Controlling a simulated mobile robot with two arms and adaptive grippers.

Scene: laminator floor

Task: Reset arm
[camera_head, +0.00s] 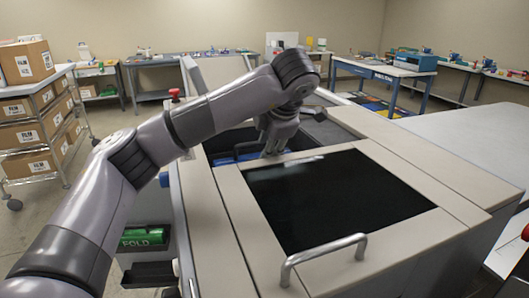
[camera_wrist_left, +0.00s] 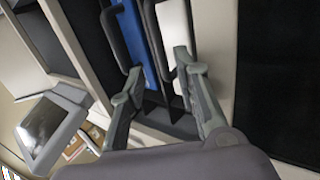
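My left arm (camera_head: 160,140) reaches in from the left over the laminator, with its elbow bent high. My left gripper (camera_head: 270,148) points down over the open bay (camera_head: 222,142) behind the black panel. In the left wrist view, its two fingers (camera_wrist_left: 130,28) stand apart with a gap between them. A blue bar (camera_wrist_left: 132,38) shows in that gap, beyond or between the fingers; I cannot tell whether either finger touches it. The blue bar also shows beside the gripper in the head view (camera_head: 224,161). My right gripper is not in view.
The laminator has a black panel (camera_head: 335,195) and a metal handle (camera_head: 322,255) in front. A monitor (camera_wrist_left: 42,130) shows in the wrist view. A cart with film boxes (camera_head: 25,133) stands left. A green "FOLD" item (camera_head: 145,238) sits on the machine's left side. Workbenches line the back.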

